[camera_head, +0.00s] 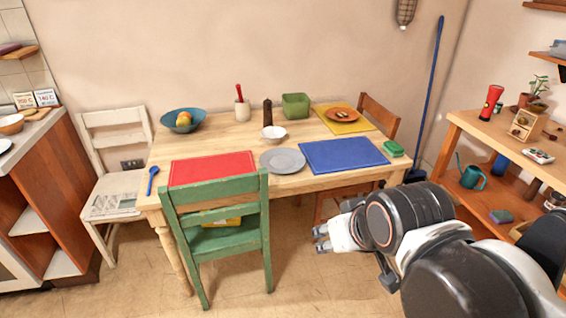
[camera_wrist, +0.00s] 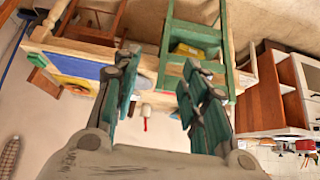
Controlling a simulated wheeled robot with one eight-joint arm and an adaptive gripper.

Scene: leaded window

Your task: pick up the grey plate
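The grey plate (camera_head: 283,160) lies flat on the wooden table (camera_head: 222,137), near its front edge, between a red placemat (camera_head: 211,168) and a blue placemat (camera_head: 344,154). My gripper (camera_head: 319,240) is in front of the table, lower right of the plate in the head view and apart from it. In the wrist view my gripper (camera_wrist: 159,72) shows its two fingers spread, with nothing held between them.
A green chair (camera_head: 217,215) stands at the table's front. A white bowl (camera_head: 274,133), pepper mill (camera_head: 267,110), green bin (camera_head: 295,105), blue fruit bowl (camera_head: 183,121) and orange plate (camera_head: 342,114) on a yellow mat stand behind. A wooden shelf (camera_head: 500,140) is at right.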

